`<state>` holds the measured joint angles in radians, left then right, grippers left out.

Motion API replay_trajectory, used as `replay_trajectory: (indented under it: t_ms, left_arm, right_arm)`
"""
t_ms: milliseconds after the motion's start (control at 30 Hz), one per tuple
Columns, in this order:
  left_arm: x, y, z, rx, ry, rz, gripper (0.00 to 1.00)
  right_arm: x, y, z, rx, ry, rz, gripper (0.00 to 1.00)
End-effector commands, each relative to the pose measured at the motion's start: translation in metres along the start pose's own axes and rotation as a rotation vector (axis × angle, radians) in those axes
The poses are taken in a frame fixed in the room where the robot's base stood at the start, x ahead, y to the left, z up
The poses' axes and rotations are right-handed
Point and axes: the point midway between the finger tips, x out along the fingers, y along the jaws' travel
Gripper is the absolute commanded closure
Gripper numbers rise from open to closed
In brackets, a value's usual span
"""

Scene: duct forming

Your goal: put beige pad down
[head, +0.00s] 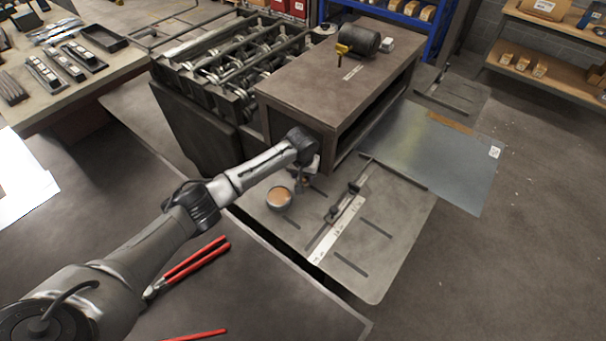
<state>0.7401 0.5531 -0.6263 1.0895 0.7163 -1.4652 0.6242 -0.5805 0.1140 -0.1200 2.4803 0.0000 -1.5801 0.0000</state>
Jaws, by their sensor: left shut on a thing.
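The beige pad (279,196) is a round beige disc with a grey rim, low over the grey metal plate at the front of the machine. My left gripper (300,184) reaches in from the left, just to the right of the pad, and is shut on it. My wrist partly hides the fingers, so the exact grip is hard to see. I cannot tell whether the pad touches the plate. My right gripper is out of view.
The grey plate (390,255) has slots, a white scale strip (337,230) and a clamp bar. The brown machine cabinet (330,85) stands right behind. Red-handled pliers (195,262) lie on the dark bench (270,300). A sheet of metal (440,160) lies at right.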

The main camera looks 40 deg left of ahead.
Motion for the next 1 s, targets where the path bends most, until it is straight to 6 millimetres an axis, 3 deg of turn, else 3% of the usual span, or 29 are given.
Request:
replay_trajectory:
  t_ms: [400,433,667,1000]
  left_arm:
    - [0.0038,-0.0003,0.0002,-0.001,0.000,0.000,0.72]
    - [0.0035,-0.0004,0.0001,-0.001,0.000,-0.001,0.50]
    - [0.0034,-0.0004,0.0001,-0.001,0.000,-0.001,0.28]
    - [-0.0022,-0.0004,-0.0009,0.000,0.003,0.000,0.27]
  right_arm:
    - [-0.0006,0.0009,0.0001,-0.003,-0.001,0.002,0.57]
    - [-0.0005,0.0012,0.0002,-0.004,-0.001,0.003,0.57]
    - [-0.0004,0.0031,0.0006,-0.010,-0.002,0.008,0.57]
    - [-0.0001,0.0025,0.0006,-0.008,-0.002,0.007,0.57]
